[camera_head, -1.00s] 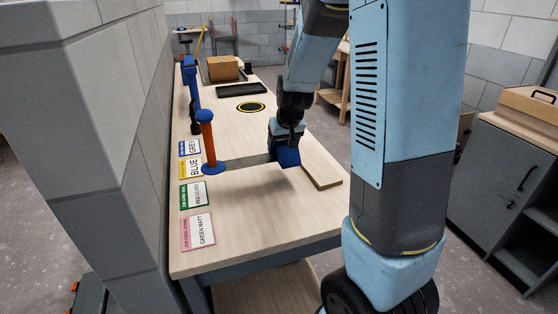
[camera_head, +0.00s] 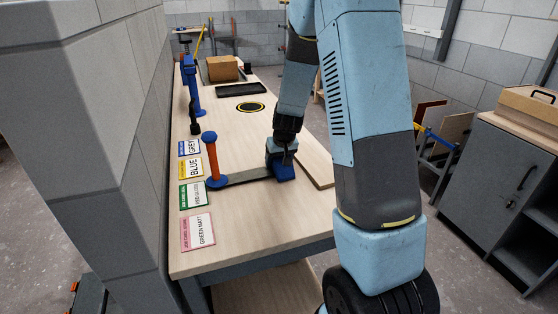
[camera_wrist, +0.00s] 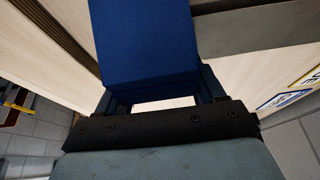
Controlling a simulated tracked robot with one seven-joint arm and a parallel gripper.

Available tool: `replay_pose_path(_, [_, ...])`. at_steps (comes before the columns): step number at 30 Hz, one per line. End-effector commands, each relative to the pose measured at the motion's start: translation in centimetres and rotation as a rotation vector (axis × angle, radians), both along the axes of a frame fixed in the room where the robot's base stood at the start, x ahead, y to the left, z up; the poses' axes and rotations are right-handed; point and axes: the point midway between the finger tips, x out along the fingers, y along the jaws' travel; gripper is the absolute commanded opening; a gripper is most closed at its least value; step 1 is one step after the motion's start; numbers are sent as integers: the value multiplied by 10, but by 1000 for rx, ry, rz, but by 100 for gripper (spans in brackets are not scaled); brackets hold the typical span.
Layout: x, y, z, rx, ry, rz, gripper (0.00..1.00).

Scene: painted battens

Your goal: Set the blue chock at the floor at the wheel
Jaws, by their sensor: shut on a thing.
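My gripper (camera_head: 281,150) is low over the workbench and shut on the blue chock (camera_head: 285,172), a plain dark-blue block. In the wrist view the chock (camera_wrist: 145,45) fills the space between the fingers (camera_wrist: 165,105) and extends beyond them. A flat grey bar (camera_head: 246,177) runs from beside the chock to an orange-handled clamp (camera_head: 211,160) with blue ends. I cannot tell whether the bar touches or joins the chock.
The workbench (camera_head: 235,225) has bare wood at its front. Colour cards (camera_head: 198,231) line its left edge by a grey block wall (camera_head: 90,130). A board (camera_head: 314,160) lies right of the gripper. A box (camera_head: 222,68) and black tray (camera_head: 241,89) stand farther back. A grey cabinet (camera_head: 490,175) is at right.

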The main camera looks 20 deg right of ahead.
Motion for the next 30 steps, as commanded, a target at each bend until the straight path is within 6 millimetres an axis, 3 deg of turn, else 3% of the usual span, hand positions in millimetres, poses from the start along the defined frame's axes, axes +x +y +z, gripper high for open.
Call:
replay_pose_path(6, [0, 0, -2, 0, -1, 0, 18])
replay_pose_path(7, [0, 0, -2, 0, 0, 0, 71])
replay_pose_path(14, [0, 0, -2, 0, 0, -1, 93])
replay_pose_path(23, [-1, 0, 0, 0, -1, -1, 94])
replay_pose_path(30, [-8, 0, 21, 0, -4, 0, 94])
